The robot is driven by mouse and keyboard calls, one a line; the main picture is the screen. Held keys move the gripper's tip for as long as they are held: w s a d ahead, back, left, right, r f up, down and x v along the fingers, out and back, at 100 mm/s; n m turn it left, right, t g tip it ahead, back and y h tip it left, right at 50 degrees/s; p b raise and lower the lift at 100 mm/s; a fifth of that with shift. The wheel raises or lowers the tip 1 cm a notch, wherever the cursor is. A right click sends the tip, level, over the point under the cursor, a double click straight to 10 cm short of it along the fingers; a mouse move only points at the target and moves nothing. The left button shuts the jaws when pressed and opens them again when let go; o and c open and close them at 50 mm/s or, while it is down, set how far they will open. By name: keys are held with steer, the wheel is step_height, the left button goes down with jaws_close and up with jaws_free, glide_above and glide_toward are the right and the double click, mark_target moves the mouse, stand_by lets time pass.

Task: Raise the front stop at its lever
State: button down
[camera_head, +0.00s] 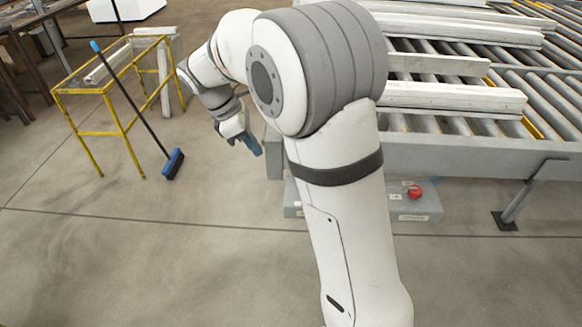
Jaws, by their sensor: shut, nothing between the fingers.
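My gripper (251,144), with blue fingers pointing down and to the right, hangs above the floor just left of the roller bench (470,160). It is shut and empty, and touches nothing that I can see. I cannot make out the front stop or its lever. My own arm covers the left end of the bench, where parts may be hidden.
White profiles (455,97) lie across the bench rollers. A grey box (400,208) with a red knob (414,191) sits on the floor under the bench. A yellow rack (118,125) and a blue broom (173,164) stand at left. The front floor is clear.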

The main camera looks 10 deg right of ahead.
steer(key=s+d+f+p, duration=0.1)
steer(key=d+f, duration=0.7)
steer(key=shift+s+f+p, duration=0.15)
steer(key=shift+s+p, duration=0.1)
steer(key=shift+p, duration=0.05)
steer(key=shift+d, duration=0.1)
